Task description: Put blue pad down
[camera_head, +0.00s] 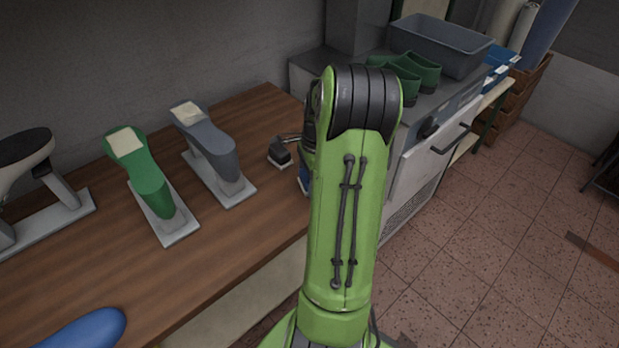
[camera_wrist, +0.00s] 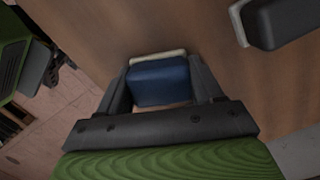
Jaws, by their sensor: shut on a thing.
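The blue pad (camera_wrist: 160,82) is between the two fingers of my gripper (camera_wrist: 160,88) in the wrist view. It is a dark blue block with a pale strip along its far edge. My gripper is shut on it, with a finger along each side. Brown wood lies beyond the pad; whether the pad touches it I cannot tell. In the head view my arm hides most of the gripper, and a small blue patch beside the arm may be the pad.
A grey last (camera_head: 213,150) and a green last (camera_head: 148,185) stand on the wooden table (camera_head: 215,255), left of my arm. A black-topped last (camera_head: 28,150) stands farther left. A blue rounded thing (camera_head: 85,330) is at the lower left. Green clogs (camera_head: 410,72) and a grey bin (camera_head: 440,45) sit behind.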

